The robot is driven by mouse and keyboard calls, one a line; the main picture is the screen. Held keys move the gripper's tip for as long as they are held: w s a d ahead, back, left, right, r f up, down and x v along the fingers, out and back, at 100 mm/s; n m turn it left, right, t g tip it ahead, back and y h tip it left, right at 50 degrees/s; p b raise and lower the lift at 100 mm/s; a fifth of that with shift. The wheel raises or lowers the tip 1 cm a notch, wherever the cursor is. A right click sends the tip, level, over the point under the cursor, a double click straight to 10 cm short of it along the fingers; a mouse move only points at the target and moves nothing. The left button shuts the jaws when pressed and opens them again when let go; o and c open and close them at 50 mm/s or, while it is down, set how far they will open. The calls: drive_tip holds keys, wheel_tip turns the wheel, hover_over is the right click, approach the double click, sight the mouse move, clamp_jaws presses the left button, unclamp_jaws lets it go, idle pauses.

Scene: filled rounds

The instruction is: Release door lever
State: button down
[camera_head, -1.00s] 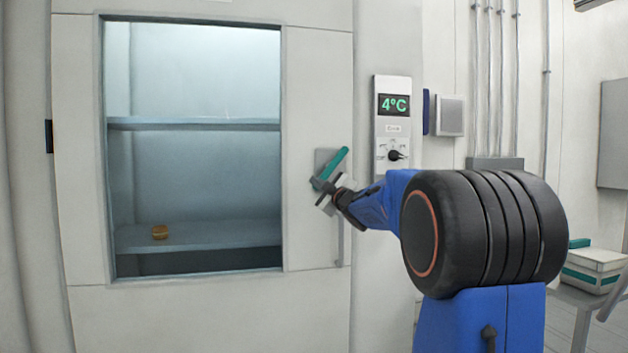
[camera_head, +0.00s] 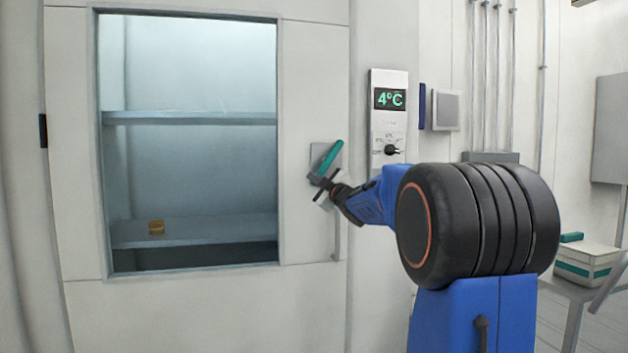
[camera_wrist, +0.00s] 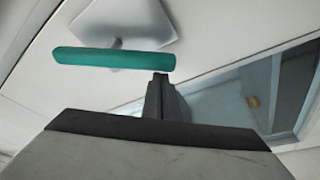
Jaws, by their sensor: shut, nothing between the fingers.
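The teal door lever (camera_head: 331,158) sits tilted on a grey plate (camera_head: 318,155) on the white door (camera_head: 312,95), its upper end leaning right. My gripper (camera_head: 318,181) is at the lever's lower end. In the wrist view the lever (camera_wrist: 105,59) runs across the picture, and my shut, empty fingers (camera_wrist: 160,84) point at its right end. Whether they touch it I cannot tell. The door looks closed, with a window onto shelves (camera_head: 190,118).
A panel reading 4°C (camera_head: 389,100) is right of the door. A vertical bar handle (camera_head: 337,235) is below the lever. A small golden item (camera_head: 156,227) is on the lower shelf. A white box with a teal stripe (camera_head: 588,262) stands on a table at right.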

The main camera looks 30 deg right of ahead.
drive_tip(key=s+a, duration=0.3)
drive_tip(key=s, duration=0.6)
drive_tip(key=shift+r, duration=0.15)
idle(0.6)
drive_tip(key=s+a+f+m+g, duration=0.3)
drive_tip(key=s+a+f+g, duration=0.2)
drive_tip(key=s+f, duration=0.7)
drive_tip(key=s+a+f+m+g, duration=0.3)
drive_tip(key=s+a+f+g, duration=0.2)
drive_tip(key=s+a+f, duration=0.4)
drive_tip(key=s+a+f+m+g, duration=0.4)
drive_tip(key=s+a+f, duration=0.4)
drive_tip(key=s+f, duration=0.9)
drive_tip(key=s+g, duration=0.1)
drive_tip(key=s, duration=0.2)
drive_tip(key=shift+s+f+g, duration=0.2)
drive_tip(key=shift+s+g, duration=0.05)
drive_tip(key=shift+g, duration=0.05)
